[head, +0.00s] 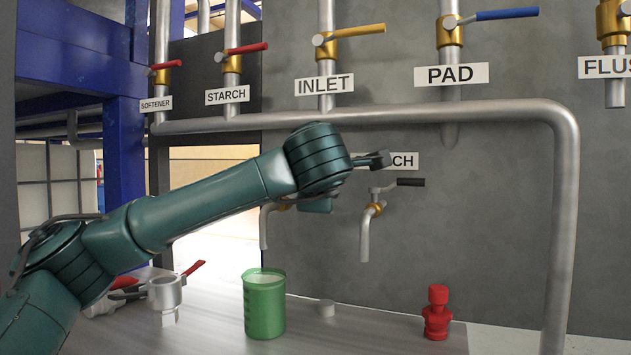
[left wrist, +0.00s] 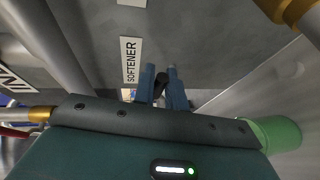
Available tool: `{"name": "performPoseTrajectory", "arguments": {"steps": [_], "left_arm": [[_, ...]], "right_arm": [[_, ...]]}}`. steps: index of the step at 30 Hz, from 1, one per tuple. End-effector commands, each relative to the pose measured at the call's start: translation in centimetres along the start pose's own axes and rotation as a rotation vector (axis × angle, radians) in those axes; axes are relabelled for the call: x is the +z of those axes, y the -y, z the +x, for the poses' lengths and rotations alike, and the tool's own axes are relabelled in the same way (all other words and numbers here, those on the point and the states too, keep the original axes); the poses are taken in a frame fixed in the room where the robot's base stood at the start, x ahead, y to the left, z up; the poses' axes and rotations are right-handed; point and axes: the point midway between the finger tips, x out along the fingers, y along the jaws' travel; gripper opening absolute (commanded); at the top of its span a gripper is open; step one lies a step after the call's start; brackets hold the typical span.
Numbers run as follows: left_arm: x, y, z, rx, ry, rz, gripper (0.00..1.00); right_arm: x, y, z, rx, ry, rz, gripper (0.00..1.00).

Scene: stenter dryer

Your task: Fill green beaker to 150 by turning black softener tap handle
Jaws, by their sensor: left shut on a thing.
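The green beaker (head: 265,308) stands upright on the grey counter, under the softener spout (head: 264,228). Its fill level and marks are too small to read. In the left wrist view the beaker (left wrist: 283,133) shows at the lower right. My left gripper (left wrist: 160,82) has its two blue fingers shut on the black softener tap handle (left wrist: 161,79), beside the SOFTENER label (left wrist: 131,61). In the head view my left arm hides the handle and fingers. No falling stream can be made out below the spout. My right gripper is not in view.
A second tap with a black handle (head: 410,182) is to the right, under a partly hidden label ending in CH. A red fitting (head: 437,314), a small grey cylinder (head: 326,308) and a metal valve with red handle (head: 166,293) are on the counter. Labelled pipes run above.

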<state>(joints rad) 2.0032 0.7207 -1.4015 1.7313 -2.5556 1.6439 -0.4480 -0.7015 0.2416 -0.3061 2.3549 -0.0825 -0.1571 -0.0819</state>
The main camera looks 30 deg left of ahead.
Motion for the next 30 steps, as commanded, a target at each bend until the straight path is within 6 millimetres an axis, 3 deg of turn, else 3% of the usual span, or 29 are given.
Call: {"name": "performPoseTrajectory", "arguments": {"steps": [26, 30], "left_arm": [[0.0, 0.1, 0.0, -0.001, 0.004, 0.001, 0.0], [-0.7, 0.7, -0.6, 0.012, 0.129, 0.018, 0.0]], "right_arm": [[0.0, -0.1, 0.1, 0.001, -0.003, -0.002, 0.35], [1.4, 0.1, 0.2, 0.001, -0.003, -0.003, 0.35]]}}
